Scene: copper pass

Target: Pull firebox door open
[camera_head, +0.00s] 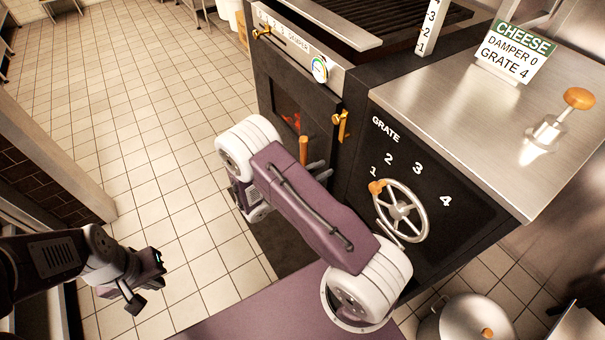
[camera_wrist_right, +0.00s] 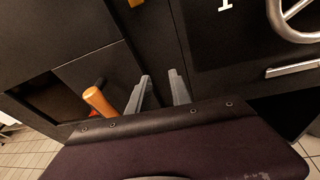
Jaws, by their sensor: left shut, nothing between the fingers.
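The firebox door (camera_head: 285,92) is a dark panel with a window showing a red glow, on the front of the black oven. It looks closed. Its upright orange handle (camera_head: 303,149) stands low on the door, and it also shows in the right wrist view (camera_wrist_right: 98,102). My right gripper (camera_head: 320,169) is close beside the handle. In the right wrist view its two grey fingers (camera_wrist_right: 161,91) are apart with nothing between them, and the handle is left of both. My left gripper (camera_head: 140,288) is shut and empty, low at the left, far from the door.
A brass latch (camera_head: 341,125) sits right of the door. The GRATE handwheel (camera_head: 401,211) is on the panel further right, its orange knob near 1. A sign (camera_head: 515,52) reads CHEESE, DAMPER 0, GRATE 4. A pot (camera_head: 468,322) stands lower right. The tiled floor (camera_head: 130,120) left is clear.

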